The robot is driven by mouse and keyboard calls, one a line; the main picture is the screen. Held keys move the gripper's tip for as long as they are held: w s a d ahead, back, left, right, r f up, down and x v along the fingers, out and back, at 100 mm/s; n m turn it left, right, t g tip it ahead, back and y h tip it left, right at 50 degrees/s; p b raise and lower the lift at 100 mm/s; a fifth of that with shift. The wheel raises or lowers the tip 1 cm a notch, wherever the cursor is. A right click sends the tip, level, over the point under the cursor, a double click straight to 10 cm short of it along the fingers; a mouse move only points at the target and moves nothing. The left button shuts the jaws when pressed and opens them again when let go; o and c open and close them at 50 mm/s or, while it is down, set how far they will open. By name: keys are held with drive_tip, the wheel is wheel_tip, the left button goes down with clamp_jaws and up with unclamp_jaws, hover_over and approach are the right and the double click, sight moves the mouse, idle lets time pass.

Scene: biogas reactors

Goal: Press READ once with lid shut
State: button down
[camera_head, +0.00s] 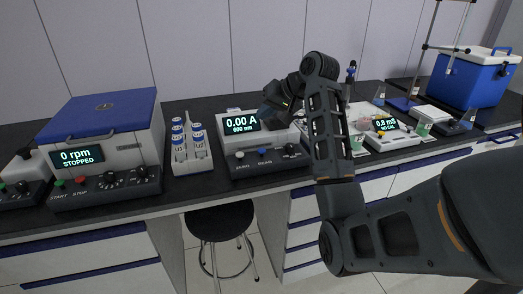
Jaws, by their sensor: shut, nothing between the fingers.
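The photometer (262,139) is a light grey box on the dark bench, with a lit display (241,122) reading 0.00 A, 600 nm. Its front panel has a ZERO button (239,155), a blue READ button (262,152) and a dark knob (289,149). My gripper (267,113) is shut and empty, at the top of the photometer just right of the display, above and behind the READ button. It partly hides the lid area, so I cannot tell whether the lid is fully shut or whether the gripper touches it.
A rack of capped tubes (190,165) stands close left of the photometer. A blue-lidded centrifuge (107,140) reading 0 rpm STOPPED stands further left. A meter (386,124) and a blue cool box (470,80) are to the right. A stool (218,223) stands below the bench.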

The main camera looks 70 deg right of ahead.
drive_tip(key=shift+f, duration=0.15)
drive_tip(key=b, duration=0.8)
hover_over(260, 149)
drive_tip(key=s, duration=0.2)
wheel_tip(260, 149, down, 6)
drive_tip(key=shift+w+a+f, duration=0.1)
drive_tip(key=shift+w, duration=0.05)
drive_tip(key=shift+f, duration=1.15)
drive_tip(key=shift+f, duration=0.1)
drive_tip(key=shift+f, duration=0.3)
drive_tip(key=shift+f, duration=0.95)
idle(1.2)
drive_tip(key=shift+r, duration=0.1)
drive_tip(key=shift+r+p, duration=1.25)
drive_tip(key=shift+p, duration=0.1)
